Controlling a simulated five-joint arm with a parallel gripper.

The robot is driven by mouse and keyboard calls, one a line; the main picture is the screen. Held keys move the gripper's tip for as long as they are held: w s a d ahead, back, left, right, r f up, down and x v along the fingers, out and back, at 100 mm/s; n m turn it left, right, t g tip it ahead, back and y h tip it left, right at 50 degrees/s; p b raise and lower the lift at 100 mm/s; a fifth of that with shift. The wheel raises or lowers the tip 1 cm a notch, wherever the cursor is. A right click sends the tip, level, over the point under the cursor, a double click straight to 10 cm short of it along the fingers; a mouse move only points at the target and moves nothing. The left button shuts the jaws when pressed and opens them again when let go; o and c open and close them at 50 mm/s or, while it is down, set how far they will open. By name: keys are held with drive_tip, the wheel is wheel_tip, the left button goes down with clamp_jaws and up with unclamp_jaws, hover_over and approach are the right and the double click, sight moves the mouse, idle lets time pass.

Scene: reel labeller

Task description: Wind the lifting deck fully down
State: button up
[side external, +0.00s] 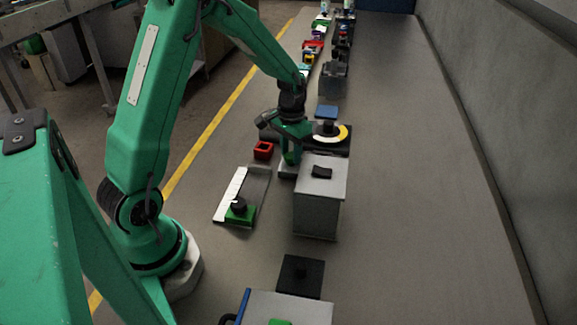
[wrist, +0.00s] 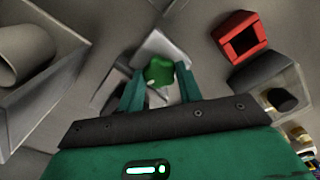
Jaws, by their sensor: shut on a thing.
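In the wrist view, my gripper (wrist: 160,88) has its two green fingers on either side of a green knob (wrist: 160,71) and is shut on it. A pale grey bracket (wrist: 163,45) lies behind the knob. In the side view, my gripper (side external: 289,158) points down beside a dark flat deck (side external: 340,147), which carries a disc (side external: 342,132) with a yellow and white face and a black hub. I take this to be the lifting deck; its height is hard to judge. The knob is mostly hidden by my gripper there.
A grey box (side external: 320,205) with a black top piece stands close in front of my gripper. A red open box (side external: 263,151) is to its left; it also shows in the wrist view (wrist: 240,38). A plate with a green block (side external: 239,216) lies front left. The bench's right side is clear.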

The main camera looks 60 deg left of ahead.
sight(291, 155)
drive_tip(key=shift+n, duration=1.4)
drive_tip(key=o, duration=0.7)
drive_tip(key=shift+r, duration=3.95)
